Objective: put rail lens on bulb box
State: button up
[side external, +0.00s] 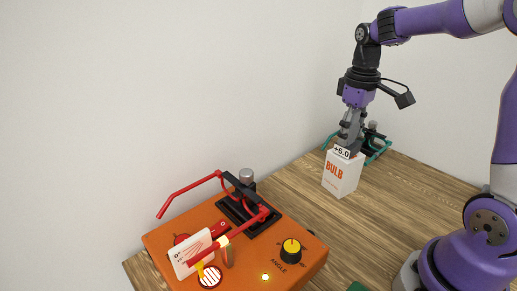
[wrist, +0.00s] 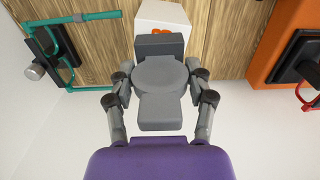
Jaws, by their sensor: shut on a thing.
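The bulb box (side external: 342,178), white with orange lettering, stands upright on the wooden table. In the wrist view its pale end (wrist: 163,15) shows past the held part. My gripper (side external: 350,137) is directly over the box, pointing down, and is shut on the rail lens. The lens's white +6.0 label (side external: 342,153) shows at the box's top edge in the side view. In the wrist view the grey lens body (wrist: 160,75) sits between my gripper's fingers (wrist: 160,88) and hides the fingertips. I cannot tell whether the lens touches the box top.
A teal trial frame (side external: 379,151) on a dark stand is just behind the box. An orange console (side external: 300,268) with a red trial frame (side external: 190,190), a striped disc and an angle knob (side external: 290,250) fills the front left. Bare table (side external: 295,200) lies between console and box.

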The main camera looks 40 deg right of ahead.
jog(key=o, duration=1.3)
jog(key=shift+f, duration=0.1)
jog(key=shift+c, duration=0.2)
notch_tip(320, 180, up, 12)
jog(key=shift+f, duration=0.1)
jog(key=shift+s+a+r, duration=0.1)
jog(key=shift+a+r, duration=0.1)
jog(key=shift+a, duration=0.05)
jog(key=s+a+f+t, duration=0.5)
jog(key=s+a+f, duration=0.2)
jog(key=a, duration=0.4)
jog(key=shift+s+a+f+t, duration=0.2)
jog(key=shift+s+f+t, duration=0.1)
jog(key=shift+f, duration=0.3)
